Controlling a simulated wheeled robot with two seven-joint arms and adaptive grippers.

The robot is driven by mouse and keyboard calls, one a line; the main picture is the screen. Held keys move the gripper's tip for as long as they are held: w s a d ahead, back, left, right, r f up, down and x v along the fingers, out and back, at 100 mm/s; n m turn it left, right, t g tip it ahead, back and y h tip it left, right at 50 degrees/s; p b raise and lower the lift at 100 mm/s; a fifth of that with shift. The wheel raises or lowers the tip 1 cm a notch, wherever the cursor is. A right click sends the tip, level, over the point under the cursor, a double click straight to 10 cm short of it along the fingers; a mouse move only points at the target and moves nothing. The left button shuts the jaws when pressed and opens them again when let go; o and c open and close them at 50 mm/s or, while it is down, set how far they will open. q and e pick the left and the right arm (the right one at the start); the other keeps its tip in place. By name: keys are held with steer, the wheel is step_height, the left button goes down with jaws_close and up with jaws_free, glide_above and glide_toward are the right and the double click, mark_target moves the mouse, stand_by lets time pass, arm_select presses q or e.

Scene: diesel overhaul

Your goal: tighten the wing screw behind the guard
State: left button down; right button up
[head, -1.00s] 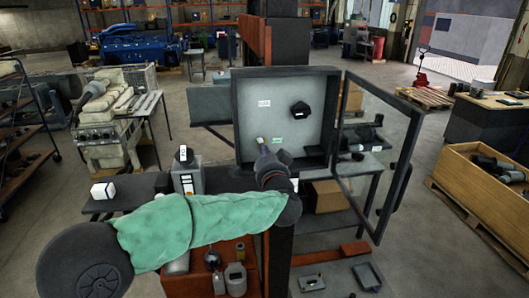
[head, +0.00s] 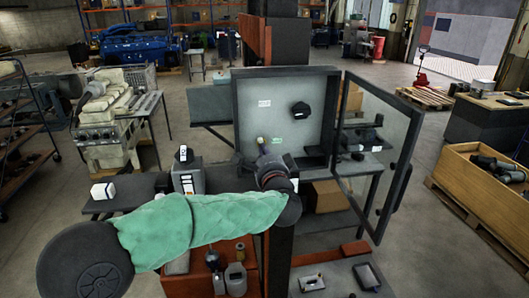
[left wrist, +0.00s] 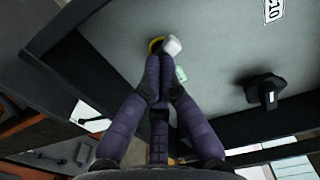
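The cabinet (head: 236,100) stands open in the head view, and its glazed door, the guard (head: 397,160), is swung out to the right. My left gripper (head: 262,143) reaches to the lower left of its grey back panel (head: 285,90). In the left wrist view its two purple fingers (left wrist: 161,62) are drawn close together. A small yellow and white part, seemingly the wing screw (left wrist: 171,46), sits at their tips; the fingers partly hide it, and their exact contact is hard to see. My right gripper is not in view.
A black knob (head: 300,109) juts from the panel, right of my gripper; it also shows in the left wrist view (left wrist: 262,90). The cabinet's dark rim (left wrist: 290,120) runs close below the fingers. A bench with a white box (head: 103,190) lies at left.

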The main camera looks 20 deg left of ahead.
arm_select(q)
steer(key=m, duration=0.4)
steer(key=shift+m, duration=0.3)
steer(key=c, duration=1.1)
jaws_free()
steer(key=v, duration=0.4)
steer(key=shift+s+d, duration=0.2)
steer(key=shift+f, duration=0.1)
